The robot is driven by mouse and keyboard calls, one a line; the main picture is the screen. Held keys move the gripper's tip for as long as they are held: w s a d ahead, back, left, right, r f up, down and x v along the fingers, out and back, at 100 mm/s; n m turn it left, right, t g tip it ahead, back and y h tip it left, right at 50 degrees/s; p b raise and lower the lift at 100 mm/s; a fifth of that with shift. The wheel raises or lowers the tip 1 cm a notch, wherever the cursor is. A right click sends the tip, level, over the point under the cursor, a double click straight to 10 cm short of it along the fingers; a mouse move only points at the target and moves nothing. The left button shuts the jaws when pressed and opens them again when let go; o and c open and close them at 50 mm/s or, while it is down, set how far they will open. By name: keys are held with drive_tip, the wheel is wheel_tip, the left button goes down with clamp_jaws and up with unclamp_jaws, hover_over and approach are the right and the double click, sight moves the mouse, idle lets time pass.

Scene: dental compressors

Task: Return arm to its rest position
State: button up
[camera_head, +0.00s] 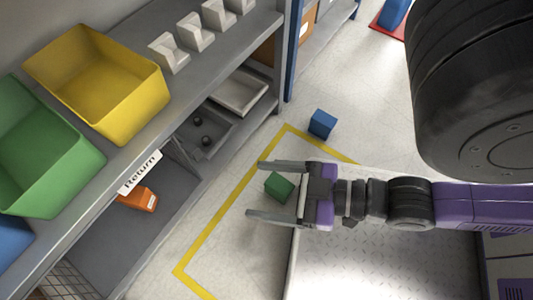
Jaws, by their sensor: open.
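My gripper (262,190) is open, its two fingers spread and pointing left, above the floor beside the shelf. A green block (279,187) shows between the fingers in the picture. It appears to lie on the floor below, though its exact height relative to the fingers is hard to tell. My arm (410,203) stretches in from the right, purple and black. A large dark rounded part fills the upper right and hides what is behind it.
A grey shelf (168,105) on the left holds yellow (95,85), green (45,150) and blue (12,240) bins. An orange object (138,199) sits under a "Return" label (140,172). A blue block (322,124) lies on the floor near yellow tape (222,215).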

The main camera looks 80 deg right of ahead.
wheel_tip(320, 180, up, 38)
drive_tip(key=p, duration=3.8)
